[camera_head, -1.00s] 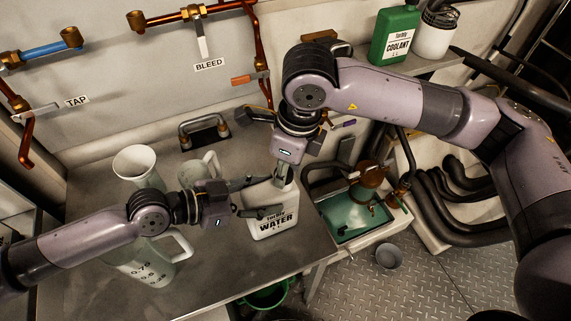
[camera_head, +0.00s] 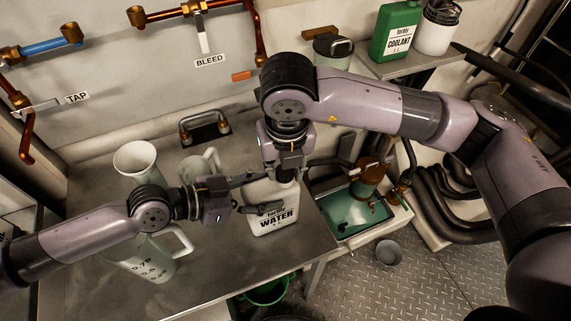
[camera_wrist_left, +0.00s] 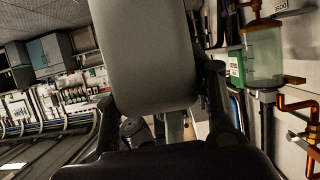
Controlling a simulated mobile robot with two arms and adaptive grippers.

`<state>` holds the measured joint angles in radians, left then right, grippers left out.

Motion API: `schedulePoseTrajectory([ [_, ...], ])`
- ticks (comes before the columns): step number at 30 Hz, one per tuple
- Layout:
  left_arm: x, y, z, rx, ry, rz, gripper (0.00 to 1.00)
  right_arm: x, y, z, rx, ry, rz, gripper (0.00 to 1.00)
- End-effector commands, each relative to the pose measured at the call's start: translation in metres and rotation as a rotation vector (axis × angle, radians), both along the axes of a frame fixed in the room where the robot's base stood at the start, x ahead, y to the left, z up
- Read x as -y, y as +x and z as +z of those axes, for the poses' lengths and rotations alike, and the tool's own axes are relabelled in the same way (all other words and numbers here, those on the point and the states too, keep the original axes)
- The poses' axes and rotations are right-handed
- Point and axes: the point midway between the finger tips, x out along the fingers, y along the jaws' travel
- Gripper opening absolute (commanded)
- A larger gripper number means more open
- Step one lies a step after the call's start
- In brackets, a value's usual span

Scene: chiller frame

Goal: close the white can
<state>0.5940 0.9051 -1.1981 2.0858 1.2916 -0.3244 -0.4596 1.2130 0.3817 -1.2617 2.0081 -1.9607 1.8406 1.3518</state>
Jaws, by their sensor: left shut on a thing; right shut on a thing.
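The white can (camera_head: 275,220), labelled WATER, stands upright near the right front edge of the grey bench. My left gripper (camera_head: 258,193) reaches it from the left and is shut on its upper body. My right gripper (camera_head: 284,174) points down on the can's top and is shut on the cap there; the fingers and wrist hide the cap and neck. In the left wrist view a large grey surface (camera_wrist_left: 145,55) fills the middle between the fingers.
A green-bottomed sink (camera_head: 355,218) lies to the right. A green coolant can (camera_head: 397,32) stands on the shelf behind.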

Motion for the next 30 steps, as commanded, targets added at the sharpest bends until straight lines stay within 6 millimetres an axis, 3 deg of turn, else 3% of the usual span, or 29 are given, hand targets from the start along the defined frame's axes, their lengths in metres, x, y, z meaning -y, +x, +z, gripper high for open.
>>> schedulePoseTrajectory([
  [21,0.0,0.0002,0.0003,0.001,0.0,0.0,0.0,-0.004,0.0039,0.0,0.002,0.0,-1.409,0.21],
  [25,0.0,0.0001,0.0003,0.001,0.0,0.0,0.0,-0.004,0.0044,0.0001,0.003,0.001,-1.544,0.21],
  [30,0.0001,0.0,0.0003,0.001,0.0,0.0,0.0,-0.004,0.0044,0.0001,0.003,0.001,-1.591,0.21],
])
